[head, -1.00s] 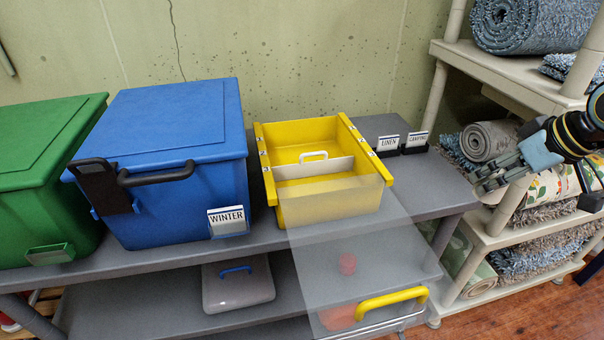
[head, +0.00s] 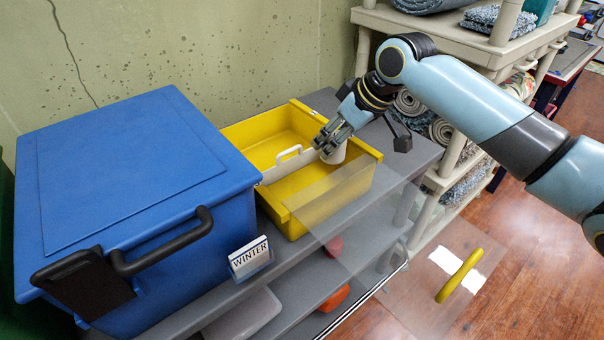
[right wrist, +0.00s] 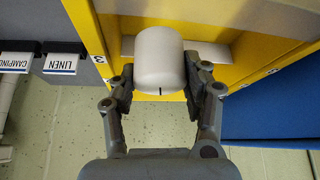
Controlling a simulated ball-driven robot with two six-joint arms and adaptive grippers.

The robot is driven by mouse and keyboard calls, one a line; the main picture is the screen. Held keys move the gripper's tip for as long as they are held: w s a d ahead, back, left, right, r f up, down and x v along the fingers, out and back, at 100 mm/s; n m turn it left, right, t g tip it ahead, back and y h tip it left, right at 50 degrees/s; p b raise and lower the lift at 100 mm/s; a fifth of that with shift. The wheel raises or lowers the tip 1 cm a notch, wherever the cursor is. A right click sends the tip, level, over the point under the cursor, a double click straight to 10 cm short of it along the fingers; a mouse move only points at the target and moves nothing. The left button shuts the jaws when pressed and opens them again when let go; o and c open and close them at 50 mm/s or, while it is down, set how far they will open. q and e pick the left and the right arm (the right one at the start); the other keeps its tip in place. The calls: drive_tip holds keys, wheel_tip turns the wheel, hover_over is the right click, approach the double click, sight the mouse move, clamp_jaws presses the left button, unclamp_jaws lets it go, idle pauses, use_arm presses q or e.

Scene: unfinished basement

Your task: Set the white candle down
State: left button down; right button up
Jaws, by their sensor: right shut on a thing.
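The white candle (head: 335,153) is a short, smooth cylinder. My right gripper (head: 327,143) is shut on it and holds it at the right part of the open yellow box (head: 258,122). The right wrist view shows the candle (right wrist: 159,58) between both fingers, its dark wick mark toward me. Whether the candle's far end touches the box floor is hidden. A white divider with a handle (head: 288,158) crosses the box just left of the candle. My left gripper is not in view.
A blue bin (head: 120,180) with a WINTER label (head: 249,256) stands left of the box. A clear panel with a yellow handle (head: 460,275) extends from the box's front. LINEN (right wrist: 62,64) and CAMPING label holders stand beside the box. Shelves with rolled rugs (head: 408,102) are behind my right arm.

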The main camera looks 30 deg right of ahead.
drive_tip(key=a+f, duration=0.2)
drive_tip(key=a, duration=0.1)
drive_tip(key=w+a+f, duration=0.1)
drive_tip(key=a, duration=0.1)
drive_tip(key=shift+a+f, duration=0.1)
drive_tip(key=shift+a, duration=0.1)
drive_tip(key=shift+f+b, duration=0.3)
drive_tip(key=shift+f, duration=1.75)
drive_tip(key=o, duration=1.2)
drive_tip(key=shift+f, duration=0.1)
drive_tip(key=shift+s+d+r, duration=0.1)
drive_tip(key=shift+r, duration=0.35)
drive_tip(key=p+v, duration=0.2)
drive_tip(key=v, duration=0.9)
drive_tip(key=shift+r, duration=0.15)
